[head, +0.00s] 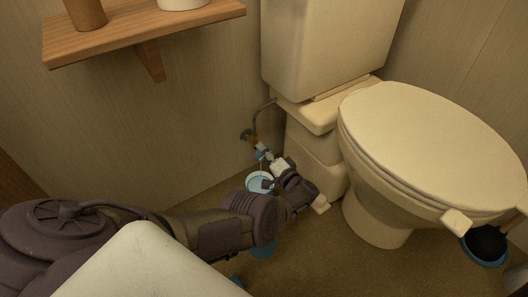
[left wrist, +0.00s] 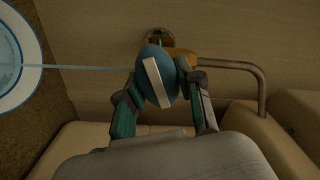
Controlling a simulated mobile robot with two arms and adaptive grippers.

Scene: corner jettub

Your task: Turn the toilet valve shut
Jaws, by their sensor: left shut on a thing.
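The toilet valve has a blue oval handle (left wrist: 157,76) with a white bar across its face and a brass body (left wrist: 184,58) by the wall. In the head view the handle (head: 263,154) is a small blue spot beside the toilet, partly hidden by my gripper. My left gripper (head: 270,161) reaches in from the left. In the left wrist view its two fingers (left wrist: 165,82) are on either side of the handle, shut on it. The bar looks tilted in that view. My right gripper is not in view.
The toilet (head: 430,140) stands just right of the gripper. A bent pipe (left wrist: 240,67) runs from the valve. A bucket (left wrist: 36,62) sits below, with a thin pale stream reaching it from the valve. A wooden shelf (head: 205,18) is above left. A blue plunger-like item (head: 484,247) stands right.

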